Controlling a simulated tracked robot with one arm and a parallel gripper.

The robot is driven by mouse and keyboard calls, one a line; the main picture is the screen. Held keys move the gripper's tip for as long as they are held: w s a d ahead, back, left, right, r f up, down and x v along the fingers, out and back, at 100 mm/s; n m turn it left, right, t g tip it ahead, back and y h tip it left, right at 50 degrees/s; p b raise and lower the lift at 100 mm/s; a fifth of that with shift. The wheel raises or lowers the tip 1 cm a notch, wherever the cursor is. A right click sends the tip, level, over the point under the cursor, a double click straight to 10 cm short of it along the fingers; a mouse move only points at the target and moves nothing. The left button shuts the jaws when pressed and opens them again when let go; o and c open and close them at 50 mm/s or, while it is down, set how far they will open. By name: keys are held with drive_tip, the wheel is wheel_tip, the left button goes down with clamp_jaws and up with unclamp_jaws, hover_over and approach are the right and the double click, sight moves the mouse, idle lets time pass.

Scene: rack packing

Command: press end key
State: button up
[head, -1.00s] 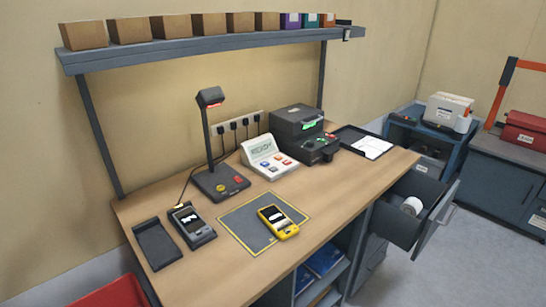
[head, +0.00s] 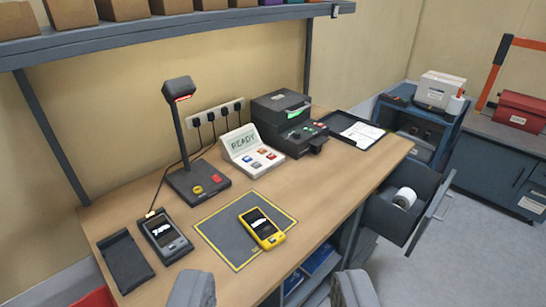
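A white console (head: 237,134) with a screen reading READY stands at the back of the desk. It has several small coloured keys, among them blue, red and orange; their labels are too small to read, so I cannot tell which is the end key.
A yellow handheld device (head: 262,229) lies on a grey mat (head: 222,235). A grey handheld (head: 165,237) and an empty black tray (head: 125,262) lie left. A black printer (head: 283,108) stands right of the console. An open drawer (head: 385,215) juts out front right. A shelf (head: 150,32) runs above.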

idle(0.3)
clamp_jaws()
idle(1.6)
